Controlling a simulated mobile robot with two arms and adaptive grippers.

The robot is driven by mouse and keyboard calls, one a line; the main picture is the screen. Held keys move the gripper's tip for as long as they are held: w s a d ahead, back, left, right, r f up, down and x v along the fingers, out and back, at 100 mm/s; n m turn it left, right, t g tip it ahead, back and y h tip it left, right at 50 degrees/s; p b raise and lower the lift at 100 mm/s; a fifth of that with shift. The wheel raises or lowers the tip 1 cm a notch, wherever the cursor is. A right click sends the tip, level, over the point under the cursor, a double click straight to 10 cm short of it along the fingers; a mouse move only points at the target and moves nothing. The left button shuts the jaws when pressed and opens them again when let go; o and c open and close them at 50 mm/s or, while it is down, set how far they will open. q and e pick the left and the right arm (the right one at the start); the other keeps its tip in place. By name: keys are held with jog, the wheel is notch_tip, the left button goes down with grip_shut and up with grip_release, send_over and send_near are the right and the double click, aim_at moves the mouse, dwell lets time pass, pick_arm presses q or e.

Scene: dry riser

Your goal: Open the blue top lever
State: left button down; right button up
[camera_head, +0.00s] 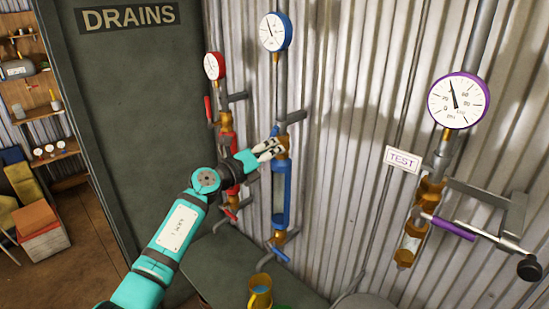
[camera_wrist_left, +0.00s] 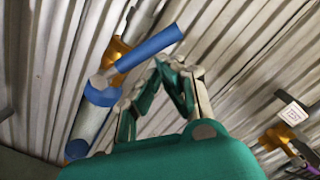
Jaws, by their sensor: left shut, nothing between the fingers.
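The blue top lever (camera_wrist_left: 150,48) shows clearly in the wrist view as a flat blue bar. It sticks out from a brass valve (camera_wrist_left: 117,52) on the blue-framed riser pipe. In the head view only a small piece of the lever (camera_head: 274,131) shows, just above my fingertips. My left gripper (camera_head: 268,149) is at the brass top valve, in front of the riser. In the wrist view its fingertips (camera_wrist_left: 172,66) are close together and empty, just below the lever's free end. I cannot tell whether they touch it. My right gripper is not in view.
A red riser (camera_head: 226,125) stands left of the blue one. A blue gauge (camera_head: 275,31) sits above. At right are a purple gauge (camera_head: 458,100), a TEST sign (camera_head: 402,159) and a purple lever (camera_head: 448,228).

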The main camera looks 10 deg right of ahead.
pick_arm(q)
jog(key=shift+w+a+r+b, duration=0.45)
jog(key=shift+w+a+r, duration=0.1)
jog(key=shift+w+r, duration=0.3)
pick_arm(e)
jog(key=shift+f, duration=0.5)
pick_arm(q)
jog(key=shift+a, duration=0.15)
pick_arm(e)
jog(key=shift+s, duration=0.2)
